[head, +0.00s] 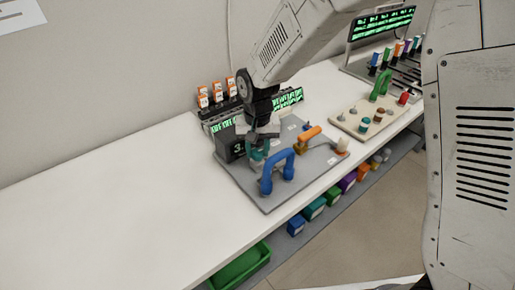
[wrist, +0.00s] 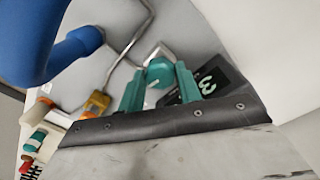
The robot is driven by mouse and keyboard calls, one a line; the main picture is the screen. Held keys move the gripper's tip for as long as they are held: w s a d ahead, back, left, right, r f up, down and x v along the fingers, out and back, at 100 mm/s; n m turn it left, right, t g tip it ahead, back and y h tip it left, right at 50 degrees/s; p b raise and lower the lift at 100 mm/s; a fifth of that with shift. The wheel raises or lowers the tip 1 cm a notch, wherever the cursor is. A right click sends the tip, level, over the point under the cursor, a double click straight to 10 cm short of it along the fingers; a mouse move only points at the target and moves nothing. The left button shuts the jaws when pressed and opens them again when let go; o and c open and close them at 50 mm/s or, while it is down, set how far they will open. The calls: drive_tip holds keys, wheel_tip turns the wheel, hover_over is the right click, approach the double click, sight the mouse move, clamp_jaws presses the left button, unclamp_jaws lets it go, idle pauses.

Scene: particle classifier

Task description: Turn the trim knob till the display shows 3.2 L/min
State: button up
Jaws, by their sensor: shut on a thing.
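The trim knob (wrist: 160,72) is a small teal knob on the grey panel (head: 262,200). In the wrist view my gripper (wrist: 160,69) has its two teal fingers on either side of the knob and is shut on it. In the head view my gripper (head: 258,150) reaches down to the panel and mostly hides the knob. The dark display (head: 236,148) stands just left of my gripper. A "3." shows on it in the head view, and the rest is hidden. In the wrist view the display (wrist: 210,86) is tilted and cut off, with a green "3" legible.
A large blue handle (head: 276,174) rises close in front of my gripper. An orange valve handle (head: 309,133) lies to its right. A rack of orange-and-white bottles (head: 217,95) stands behind. A beige board (head: 375,118) lies farther right. The white tabletop (head: 110,200) is clear at left.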

sight(257, 151)
idle(0.4)
drive_tip(key=o, duration=1)
drive_tip(key=shift+r, duration=0.1)
wheel_tip(257, 151, up, 8)
drive_tip(key=shift+a+f, duration=0.1)
drive_tip(key=shift+f, duration=0.05)
